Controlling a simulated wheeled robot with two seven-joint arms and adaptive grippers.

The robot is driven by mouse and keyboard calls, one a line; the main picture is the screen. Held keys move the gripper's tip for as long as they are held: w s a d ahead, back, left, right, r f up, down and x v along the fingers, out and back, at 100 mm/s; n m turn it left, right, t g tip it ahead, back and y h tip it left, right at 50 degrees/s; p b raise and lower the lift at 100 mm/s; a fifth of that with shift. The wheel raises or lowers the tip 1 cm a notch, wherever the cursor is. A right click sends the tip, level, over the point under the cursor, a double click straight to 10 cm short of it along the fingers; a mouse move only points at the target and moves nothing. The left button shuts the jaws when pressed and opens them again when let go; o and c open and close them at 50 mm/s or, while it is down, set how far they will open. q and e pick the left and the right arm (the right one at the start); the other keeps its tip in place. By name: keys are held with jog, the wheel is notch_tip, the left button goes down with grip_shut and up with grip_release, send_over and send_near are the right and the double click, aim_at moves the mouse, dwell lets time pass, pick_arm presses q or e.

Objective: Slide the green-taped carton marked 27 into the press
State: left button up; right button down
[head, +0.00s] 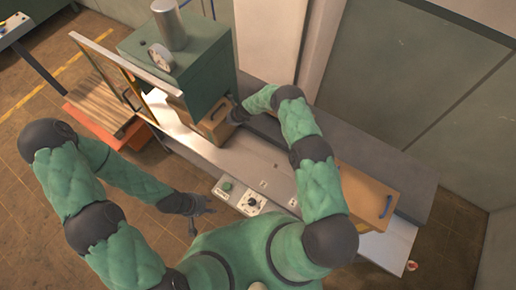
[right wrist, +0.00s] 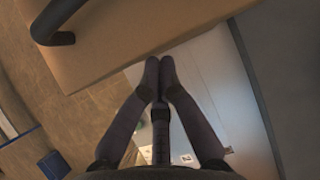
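A brown carton (head: 214,120) sits at the opening of the green press (head: 185,65), partly inside it. A dark handle shows on its face. I can make out neither green tape nor the number 27 on either one. My right gripper (head: 235,114) is at the right side of the first carton. In the right wrist view, its fingertips (right wrist: 160,72) are together, close to the edge of a carton (right wrist: 140,38); contact is unclear. My left gripper (head: 200,213) hangs open and empty before the bench.
The grey bench (head: 255,165) runs from the press to the right, against the wall. A control panel (head: 253,199) with a knob is on its front edge. A framed guard door (head: 125,65) stands open left of the press, near an orange pallet stand (head: 100,122).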

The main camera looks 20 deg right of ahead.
jog(key=shift+v, duration=1.9)
jog(key=shift+s+d+f, duration=0.1)
jog(key=shift+s+f, duration=0.05)
